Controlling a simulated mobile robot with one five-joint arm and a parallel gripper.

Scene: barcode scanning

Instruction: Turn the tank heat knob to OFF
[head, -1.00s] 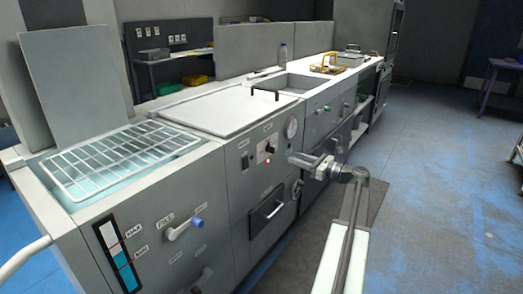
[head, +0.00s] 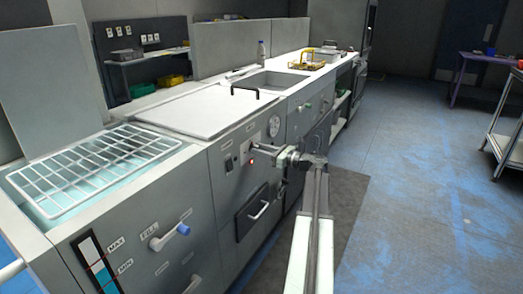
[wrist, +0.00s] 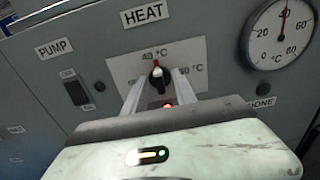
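The heat knob (wrist: 157,80) is a small dark knob on the grey control panel, under the HEAT label (wrist: 145,14). Its light-and-red mark points up toward "40 °C". A "60 °C" mark shows to the right; the left-hand mark is mostly hidden by a finger. My gripper (wrist: 158,76) is open, with one finger on each side of the knob; I cannot tell whether either touches it.
A round temperature gauge (wrist: 281,33) is right of the knob, and the PUMP switch (wrist: 75,93) is left. A red lamp (wrist: 167,105) glows below the knob. The wire rack (head: 95,168) and blue-tipped FILL lever (head: 170,236) are on the left.

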